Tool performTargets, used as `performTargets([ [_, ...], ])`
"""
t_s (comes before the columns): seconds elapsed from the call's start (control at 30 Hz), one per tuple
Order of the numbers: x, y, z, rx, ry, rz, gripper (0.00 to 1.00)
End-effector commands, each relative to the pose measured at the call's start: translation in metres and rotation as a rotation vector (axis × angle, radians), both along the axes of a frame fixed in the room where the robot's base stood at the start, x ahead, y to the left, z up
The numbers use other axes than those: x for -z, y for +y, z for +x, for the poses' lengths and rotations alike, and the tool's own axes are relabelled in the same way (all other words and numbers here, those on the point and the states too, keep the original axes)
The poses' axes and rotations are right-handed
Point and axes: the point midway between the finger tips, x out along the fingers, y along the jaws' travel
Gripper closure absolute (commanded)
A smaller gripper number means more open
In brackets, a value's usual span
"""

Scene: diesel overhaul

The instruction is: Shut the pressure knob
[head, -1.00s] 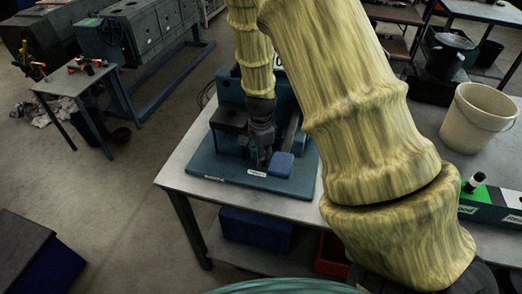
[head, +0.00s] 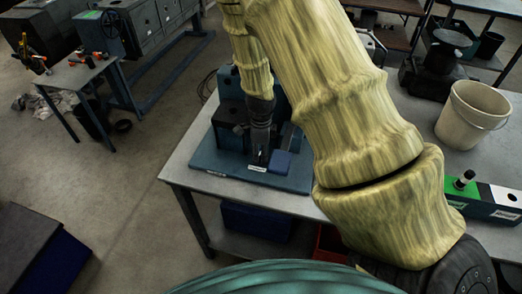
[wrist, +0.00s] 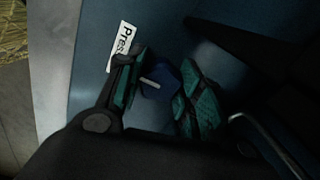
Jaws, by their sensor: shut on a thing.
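The pressure knob (wrist: 159,82) is dark blue with a pale pointer line across its top. It shows in the wrist view beside a white label (wrist: 121,45) that begins "Pres". My gripper (wrist: 158,92) has its green-padded fingers on either side of the knob and is shut on it. In the head view my gripper (head: 259,155) points down over the front of the blue test unit (head: 215,165). The knob is hidden there behind the fingers. The label (head: 257,168) lies just in front of them.
A blue block (head: 281,162) stands right of my gripper on the unit's base. The unit sits on a grey table (head: 182,165). A white bucket (head: 474,115) and a green-and-white box (head: 480,197) stand farther right. My arm hides the table's middle.

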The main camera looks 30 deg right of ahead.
Motion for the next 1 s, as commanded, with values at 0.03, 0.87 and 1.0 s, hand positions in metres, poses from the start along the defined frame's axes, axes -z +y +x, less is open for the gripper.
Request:
performTargets([
  [0.03,-0.001,-0.001,0.001,0.009,-0.004,-0.002,0.88],
  [0.87,-0.032,-0.001,0.002,0.004,-0.006,-0.004,0.54],
  [1.0,-0.058,-0.001,0.002,0.004,-0.005,-0.002,0.54],
])
